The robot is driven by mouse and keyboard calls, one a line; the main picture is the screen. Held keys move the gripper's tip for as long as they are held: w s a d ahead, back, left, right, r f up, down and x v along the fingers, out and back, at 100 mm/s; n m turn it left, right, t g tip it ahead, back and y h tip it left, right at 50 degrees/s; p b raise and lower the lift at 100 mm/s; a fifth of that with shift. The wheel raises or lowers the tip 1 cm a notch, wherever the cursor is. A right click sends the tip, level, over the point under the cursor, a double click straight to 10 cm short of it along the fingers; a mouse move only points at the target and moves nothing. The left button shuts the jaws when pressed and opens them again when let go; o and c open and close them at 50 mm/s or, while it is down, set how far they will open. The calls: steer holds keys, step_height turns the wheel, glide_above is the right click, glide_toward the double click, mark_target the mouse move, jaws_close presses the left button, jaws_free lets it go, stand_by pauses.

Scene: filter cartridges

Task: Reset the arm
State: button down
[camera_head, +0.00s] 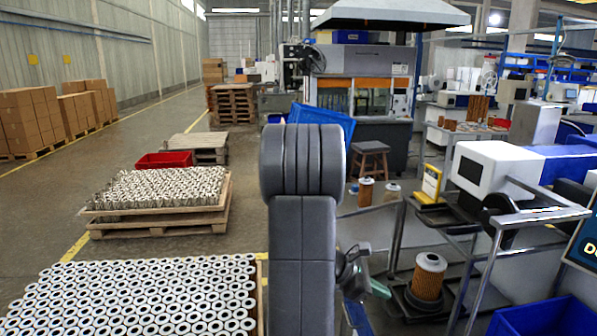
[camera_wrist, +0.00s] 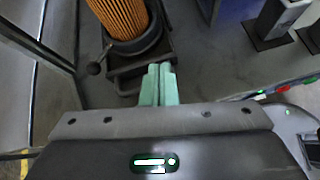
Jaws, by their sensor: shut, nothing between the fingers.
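My gripper (camera_wrist: 160,84) shows in the wrist view with its two pale green fingers closed together and empty. In the head view my gripper (camera_head: 378,288) is partly hidden behind my grey arm, low and right of centre. An orange pleated filter cartridge (camera_wrist: 122,15) stands in a dark round holder (camera_wrist: 135,45) just beyond the fingertips in the wrist view. The same cartridge (camera_head: 428,276) stands upright on its dark holder in the head view, to the right of my gripper. The fingers look apart from the cartridge.
A metal-framed stand (camera_head: 490,262) surrounds the cartridge at the right. A white and blue machine (camera_head: 497,168) stands above it. A pallet of white-topped cylinders (camera_head: 140,300) lies at lower left, with another pallet (camera_head: 160,222) behind. A stool (camera_head: 371,158) stands farther back. The left aisle floor is open.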

steer(key=w+d+r+m+y+p, duration=0.3)
steer(key=r+m+y+p, duration=0.3)
steer(key=m, duration=0.9)
steer(key=shift+d+r+y, duration=0.2)
steer(key=shift+r+y, duration=0.9)
steer(key=shift+y, duration=0.5)
steer(key=shift+a+r, duration=0.1)
